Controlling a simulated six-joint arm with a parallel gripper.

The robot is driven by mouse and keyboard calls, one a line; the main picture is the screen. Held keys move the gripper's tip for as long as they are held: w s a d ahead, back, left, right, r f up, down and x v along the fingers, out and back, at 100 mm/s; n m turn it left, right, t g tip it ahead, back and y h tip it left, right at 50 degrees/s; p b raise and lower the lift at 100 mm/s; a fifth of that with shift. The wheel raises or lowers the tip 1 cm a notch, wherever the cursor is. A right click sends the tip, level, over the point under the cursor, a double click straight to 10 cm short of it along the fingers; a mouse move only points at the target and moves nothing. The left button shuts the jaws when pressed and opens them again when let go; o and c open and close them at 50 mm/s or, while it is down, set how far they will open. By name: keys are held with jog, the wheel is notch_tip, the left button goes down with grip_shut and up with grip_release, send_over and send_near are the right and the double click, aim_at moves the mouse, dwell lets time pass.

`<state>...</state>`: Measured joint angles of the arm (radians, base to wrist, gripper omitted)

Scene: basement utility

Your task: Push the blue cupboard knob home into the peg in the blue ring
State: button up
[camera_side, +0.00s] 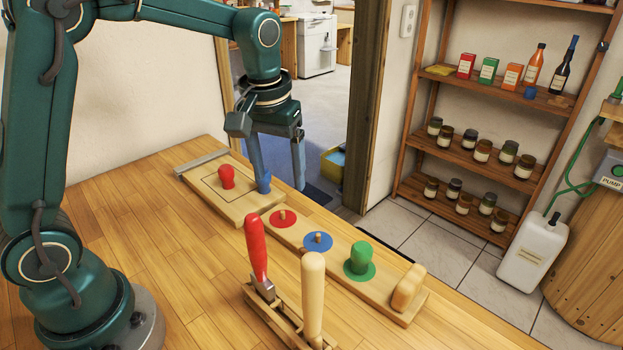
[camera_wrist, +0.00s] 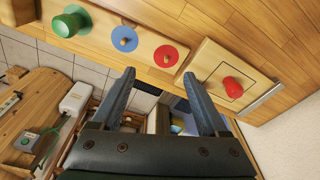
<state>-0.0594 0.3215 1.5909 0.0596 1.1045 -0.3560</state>
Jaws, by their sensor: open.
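The blue ring (camera_side: 321,245) lies on the long wooden board with a bare wooden peg in its middle; it also shows in the wrist view (camera_wrist: 122,33). My gripper (camera_side: 281,187) is open over the far edge of the square board, left of the rings. In the wrist view its two fingers (camera_wrist: 159,75) stand apart with nothing between them. A blue shape (camera_side: 264,184), perhaps the blue knob, meets the left finger's tip by the square board; I cannot clearly separate it from the finger. No blue knob is distinct in the wrist view.
A red knob (camera_side: 227,177) stands on the square board (camera_side: 233,213). The red ring (camera_side: 276,221) has a bare peg; a green knob (camera_side: 361,257) stands in the green ring. A rack with a red-handled tool (camera_side: 256,245) and a pale handle (camera_side: 313,290) stands in front.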

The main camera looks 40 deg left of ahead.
jog(key=w+a+f+n, duration=0.1)
jog(key=a, duration=0.2)
jog(key=w+a+f+n+t+y, duration=0.1)
jog(key=a, duration=0.3)
jog(key=w+a+f+n+t+y, duration=0.1)
jog(key=w+a+f+n, duration=0.1)
jog(key=a, duration=0.1)
jog(key=shift+a, duration=0.25)
jog(key=shift+s+a+f, duration=0.1)
jog(key=shift+a+f, duration=0.15)
jog(key=shift+a, duration=0.05)
jog(key=shift+x, duration=2.3)
grip_shut()
